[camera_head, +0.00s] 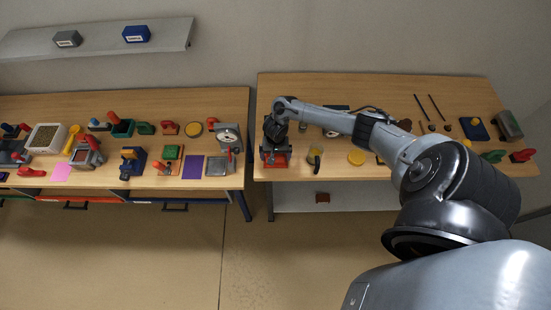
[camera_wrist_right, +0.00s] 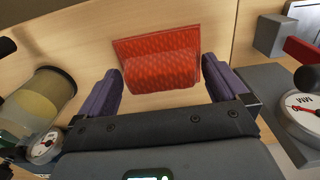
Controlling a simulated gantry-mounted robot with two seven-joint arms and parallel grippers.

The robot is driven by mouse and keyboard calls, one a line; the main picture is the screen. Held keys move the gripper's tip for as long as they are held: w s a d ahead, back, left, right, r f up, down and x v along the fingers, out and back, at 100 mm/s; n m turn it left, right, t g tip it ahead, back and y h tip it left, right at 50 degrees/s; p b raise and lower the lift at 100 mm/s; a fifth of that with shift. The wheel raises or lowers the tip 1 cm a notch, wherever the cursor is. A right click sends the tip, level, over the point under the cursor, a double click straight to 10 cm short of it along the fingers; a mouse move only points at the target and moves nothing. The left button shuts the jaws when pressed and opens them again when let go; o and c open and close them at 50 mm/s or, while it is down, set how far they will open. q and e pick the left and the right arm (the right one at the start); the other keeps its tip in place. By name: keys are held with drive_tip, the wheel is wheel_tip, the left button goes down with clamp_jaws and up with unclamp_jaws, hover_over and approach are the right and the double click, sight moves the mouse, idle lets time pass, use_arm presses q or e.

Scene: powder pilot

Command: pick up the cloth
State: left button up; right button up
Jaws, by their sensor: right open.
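The cloth is a red, textured, folded piece (camera_wrist_right: 158,58) on the pale wood table, seen in the right wrist view. In the head view, a red patch of the cloth (camera_head: 282,161) shows at the left end of the right-hand table, partly hidden by my gripper. My right gripper (camera_head: 273,150) is over it, pointing down. In the right wrist view its two purple-padded fingers (camera_wrist_right: 165,88) are apart, one on each side of the cloth's near part, with nothing gripped. I cannot tell whether they touch it. My left gripper is not in view.
A jar with yellowish contents (camera_head: 315,155) stands close right of the gripper. A dial gauge (camera_wrist_right: 303,106) is near the right finger in the wrist view. The left table (camera_head: 222,185) is crowded with tools, across a gap. A brown block (camera_head: 322,198) sits on the lower shelf.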

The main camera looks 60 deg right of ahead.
sight(275, 155)
drive_tip(key=shift+c, duration=0.2)
drive_tip(key=c, duration=0.8)
drive_tip(key=shift+r, duration=0.1)
drive_tip(key=shift+r, duration=0.75)
wheel_tip(275, 155, up, 3)
drive_tip(key=shift+f+p, duration=0.1)
drive_tip(key=shift+p, duration=0.4)
drive_tip(key=s+d+r, duration=0.2)
drive_tip(key=s+r, duration=0.1)
drive_tip(key=s, duration=0.2)
drive_tip(key=s+d+r+p, duration=0.1)
drive_tip(key=s+d+r, duration=0.1)
drive_tip(key=s, duration=0.4)
drive_tip(key=shift+r, duration=0.8)
